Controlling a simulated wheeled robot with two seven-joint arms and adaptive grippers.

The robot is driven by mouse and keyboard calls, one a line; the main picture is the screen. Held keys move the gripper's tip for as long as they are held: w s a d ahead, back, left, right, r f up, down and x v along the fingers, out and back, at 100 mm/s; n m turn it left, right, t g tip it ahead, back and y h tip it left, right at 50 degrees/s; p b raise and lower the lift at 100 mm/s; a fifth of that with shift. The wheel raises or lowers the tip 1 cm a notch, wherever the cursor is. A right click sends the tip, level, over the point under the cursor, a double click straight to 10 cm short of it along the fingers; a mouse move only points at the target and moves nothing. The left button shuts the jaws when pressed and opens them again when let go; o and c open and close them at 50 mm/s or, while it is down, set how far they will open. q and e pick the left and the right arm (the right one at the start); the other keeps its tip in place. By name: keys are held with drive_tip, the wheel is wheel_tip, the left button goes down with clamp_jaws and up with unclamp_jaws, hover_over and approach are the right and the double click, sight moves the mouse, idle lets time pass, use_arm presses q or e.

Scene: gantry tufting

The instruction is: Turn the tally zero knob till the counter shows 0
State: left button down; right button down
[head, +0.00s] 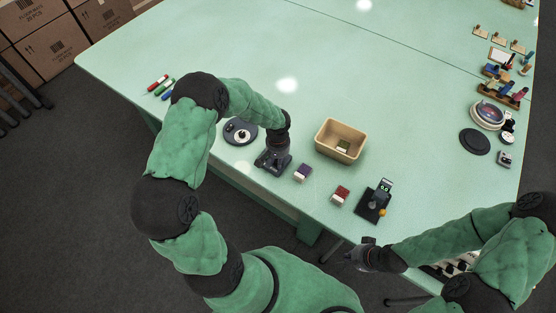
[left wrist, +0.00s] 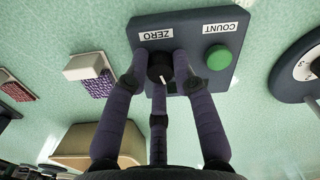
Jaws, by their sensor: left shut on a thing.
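The tally box (left wrist: 188,20) is a dark grey block in the left wrist view, with a ZERO label, a COUNT label and a green button (left wrist: 218,58). My left gripper (left wrist: 160,78) has its three fingers closed around the dark zero knob (left wrist: 160,68), which has a white mark on it. In the head view my left gripper (head: 274,150) points down over the tally box (head: 270,168), hiding most of it. No counter digits can be read in either view. My right gripper (head: 362,255) hangs off the table's front edge, away from the box; its finger opening is unclear.
A round dial (head: 240,132) lies close left of the tally box. A tan bin (head: 340,140), a purple-topped block (head: 303,173), a red-topped block (head: 341,195) and a small black device (head: 378,200) stand to its right. The table's middle (head: 300,50) is clear.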

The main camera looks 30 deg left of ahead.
use_arm(q)
drive_tip(key=m, duration=0.5)
drive_tip(key=shift+s+m, duration=0.15)
drive_tip(key=shift+m, duration=0.25)
drive_tip(key=shift+m+p, duration=0.35)
drive_tip(key=shift+m, duration=1.85)
drive_tip(key=c, duration=1)
unclamp_jaws()
drive_tip(key=shift+a, duration=0.1)
drive_tip(key=shift+r, duration=0.25)
wheel_tip(320, 180, up, 11)
drive_tip(key=shift+r, duration=0.2)
